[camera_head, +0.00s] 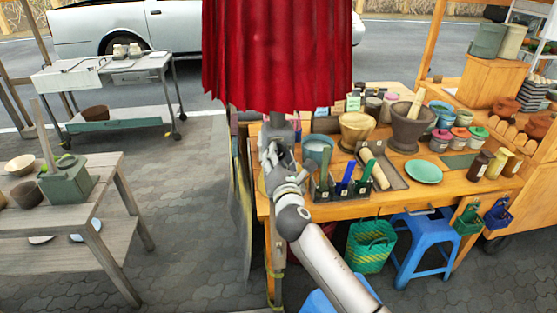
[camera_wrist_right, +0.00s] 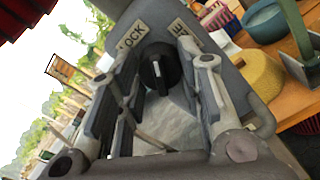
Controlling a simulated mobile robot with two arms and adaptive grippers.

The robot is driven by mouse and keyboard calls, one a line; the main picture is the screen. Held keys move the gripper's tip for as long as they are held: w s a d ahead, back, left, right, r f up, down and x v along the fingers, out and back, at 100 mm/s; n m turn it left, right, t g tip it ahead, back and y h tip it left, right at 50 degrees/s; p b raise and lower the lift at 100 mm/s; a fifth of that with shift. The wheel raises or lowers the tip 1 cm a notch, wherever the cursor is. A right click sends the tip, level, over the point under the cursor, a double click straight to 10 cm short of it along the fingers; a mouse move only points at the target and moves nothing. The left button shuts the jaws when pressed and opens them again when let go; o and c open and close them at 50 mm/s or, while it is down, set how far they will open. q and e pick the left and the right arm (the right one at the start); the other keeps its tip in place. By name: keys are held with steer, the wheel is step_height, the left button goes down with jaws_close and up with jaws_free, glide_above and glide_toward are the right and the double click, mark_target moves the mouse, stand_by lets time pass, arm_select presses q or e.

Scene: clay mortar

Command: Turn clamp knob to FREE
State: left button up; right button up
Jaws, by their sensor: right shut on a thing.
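The clamp knob (camera_wrist_right: 160,72) is black and round, with a short white mark on its face, and sits on a grey clamp plate (camera_wrist_right: 215,48) in the right wrist view. A LOCK label (camera_wrist_right: 131,37) is at the upper left of the knob. A second label (camera_wrist_right: 187,32), partly hidden by a finger, is at the upper right. The white mark stands roughly upright in the picture, between the labels. My right gripper (camera_wrist_right: 158,84) has its fingers on both sides of the knob, shut on it. In the head view my right gripper (camera_head: 272,152) is at the clamp below the red umbrella; the knob is hidden there.
The red umbrella (camera_head: 277,55) hangs just above the clamp. A wooden table (camera_head: 400,205) with mortars, jars and a tool caddy (camera_head: 343,190) stands close on the right. The paved floor (camera_head: 190,210) to the left is clear.

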steer(key=m+b, duration=0.2)
steer(key=m, duration=0.9)
steer(key=shift+b, duration=0.35)
steer(key=o, duration=1.1)
steer(key=s, duration=0.4)
steer(key=s+d, duration=0.1)
steer(key=s, duration=0.7)
steer(key=shift+d, duration=0.4)
steer(key=shift+w, duration=0.1)
